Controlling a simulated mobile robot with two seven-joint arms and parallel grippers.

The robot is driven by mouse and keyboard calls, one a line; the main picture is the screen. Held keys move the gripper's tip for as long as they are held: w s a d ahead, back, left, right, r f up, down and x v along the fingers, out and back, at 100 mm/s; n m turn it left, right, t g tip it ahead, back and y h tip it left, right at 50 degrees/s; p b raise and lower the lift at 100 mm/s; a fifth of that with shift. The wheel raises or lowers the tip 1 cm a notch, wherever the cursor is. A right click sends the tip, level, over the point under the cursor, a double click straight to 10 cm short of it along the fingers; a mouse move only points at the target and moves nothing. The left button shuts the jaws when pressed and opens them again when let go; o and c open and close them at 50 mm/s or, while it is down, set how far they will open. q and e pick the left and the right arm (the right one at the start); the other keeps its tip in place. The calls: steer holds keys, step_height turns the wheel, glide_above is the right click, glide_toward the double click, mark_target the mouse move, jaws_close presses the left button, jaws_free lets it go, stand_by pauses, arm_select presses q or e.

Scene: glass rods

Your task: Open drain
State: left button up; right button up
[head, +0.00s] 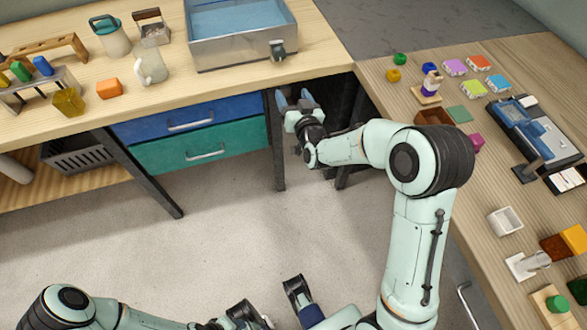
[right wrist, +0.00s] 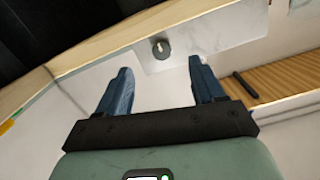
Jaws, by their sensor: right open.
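A grey metal basin (head: 243,42) holding blue water stands on the back bench. A dark drain valve (head: 277,49) sits low on its front face near the right corner. My right gripper (head: 294,97) is open and empty, below and in front of the valve, near the bench's front edge. In the right wrist view, a round dark fitting (right wrist: 161,48) on a grey metal surface lies beyond the open fingers (right wrist: 160,68), seen between their tips and apart from them; it looks like the valve.
Blue (head: 188,119) and green (head: 203,150) drawers sit below the bench. The right bench holds colourful blocks (head: 455,67) and a blue device (head: 530,130). The floor between is clear.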

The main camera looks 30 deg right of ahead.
arm_select(q)
steer(key=shift+w+d+r+p, duration=0.1)
steer(key=shift+w+r+p, duration=0.1)
steer(key=shift+r+p, duration=0.55)
steer(key=shift+w+a+r+p, duration=0.1)
steer(key=shift+w+r+p, duration=0.1)
steer(key=shift+r+p, duration=0.55)
steer(key=shift+w+d+r+p, duration=0.1)
steer(key=shift+w+r+p, duration=0.1)
steer(key=shift+r+p, duration=0.55)
arm_select(e)
steer(key=s+a+f+g+y, duration=0.1)
steer(key=s+a+f+g, duration=0.1)
steer(key=f, duration=0.7)
steer(key=s+a+f+g+y, duration=0.1)
steer(key=s+a+f+g, duration=0.2)
steer(key=s+f, duration=0.3)
steer(key=shift+a+f+n+g+y, duration=0.15)
steer(key=shift+f+n+g+y, duration=0.15)
steer(key=shift+f+g, duration=0.8)
arm_select(q)
steer(key=shift+r, duration=0.1)
arm_select(e)
steer(key=shift+s+f+t, duration=0.1)
steer(key=shift+f+t, duration=0.2)
steer(key=shift+t, duration=0.1)
